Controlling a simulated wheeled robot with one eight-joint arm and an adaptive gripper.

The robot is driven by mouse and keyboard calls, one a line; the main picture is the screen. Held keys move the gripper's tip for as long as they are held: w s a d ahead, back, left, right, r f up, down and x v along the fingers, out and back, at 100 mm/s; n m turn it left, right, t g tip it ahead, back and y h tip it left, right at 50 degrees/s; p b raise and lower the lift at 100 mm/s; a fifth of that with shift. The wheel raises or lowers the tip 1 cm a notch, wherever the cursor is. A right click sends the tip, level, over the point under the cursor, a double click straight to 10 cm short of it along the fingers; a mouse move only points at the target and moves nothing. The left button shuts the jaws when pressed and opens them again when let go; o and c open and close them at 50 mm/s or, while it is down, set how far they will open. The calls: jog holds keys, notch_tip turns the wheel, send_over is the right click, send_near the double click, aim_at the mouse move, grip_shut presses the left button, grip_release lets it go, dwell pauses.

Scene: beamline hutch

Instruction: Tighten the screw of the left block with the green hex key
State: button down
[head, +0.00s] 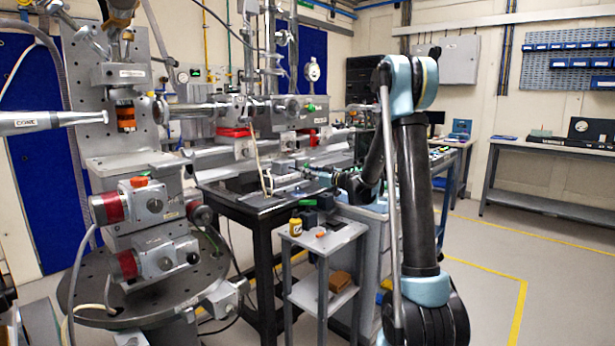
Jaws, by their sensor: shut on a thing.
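My gripper (321,178) is small in the view, at the end of my black and light-blue arm. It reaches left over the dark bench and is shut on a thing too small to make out. Just left of it, a pale metal fixture (287,184) lies on the bench top. I cannot tell the left block or its screw apart at this size, nor whether the gripper touches the fixture. I cannot make out the green hex key. A dark green object (307,203) stands at the back of the small cart, too small to name.
The grey cart (322,243) in front of the bench holds a yellow bottle (295,227) and a small orange item (320,234). A tall instrument stand (150,235) fills the left. Beam pipes run above the bench. Open floor (535,245) lies to the right.

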jog(key=shift+m, duration=2)
jog(key=shift+a+m, duration=0.1)
jog(key=shift+m, duration=1.9)
jog(key=m, duration=0.4)
